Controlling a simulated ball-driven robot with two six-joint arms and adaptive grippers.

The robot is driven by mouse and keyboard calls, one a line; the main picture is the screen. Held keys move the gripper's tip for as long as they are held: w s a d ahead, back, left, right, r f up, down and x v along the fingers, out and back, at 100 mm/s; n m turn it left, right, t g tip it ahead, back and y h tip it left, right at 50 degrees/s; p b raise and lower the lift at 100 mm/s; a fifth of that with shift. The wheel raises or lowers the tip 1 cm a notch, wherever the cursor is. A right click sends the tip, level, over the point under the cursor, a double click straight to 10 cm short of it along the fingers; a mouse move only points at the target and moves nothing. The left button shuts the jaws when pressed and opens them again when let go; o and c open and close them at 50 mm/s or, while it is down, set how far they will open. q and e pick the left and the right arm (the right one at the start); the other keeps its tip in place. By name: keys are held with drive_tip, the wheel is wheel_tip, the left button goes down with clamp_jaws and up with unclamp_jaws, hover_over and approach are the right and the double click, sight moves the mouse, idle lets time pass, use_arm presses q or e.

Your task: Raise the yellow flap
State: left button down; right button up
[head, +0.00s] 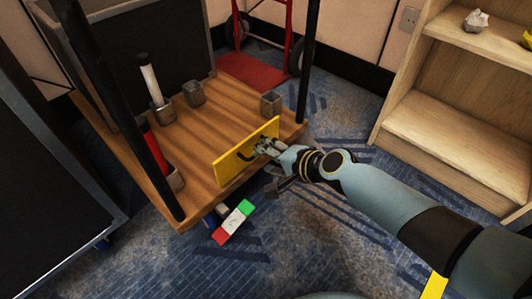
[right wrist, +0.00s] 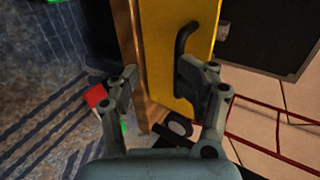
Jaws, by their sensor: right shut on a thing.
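The yellow flap (head: 232,168) is a flat panel with a dark bent handle (head: 247,156). It stands at the near edge of the wooden cart deck (head: 205,135); its exact tilt is hard to tell. The exact contact is partly hidden. My left gripper is not in view.
A wooden shelf (head: 440,115) stands right, a red hand truck (head: 255,72) behind.

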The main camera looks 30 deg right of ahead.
drive_tip(key=shift+s+a+f, duration=0.1)
drive_tip(key=shift+s+f, duration=0.15)
drive_tip(key=v, duration=1.2)
drive_tip(key=shift+w+r, duration=0.3)
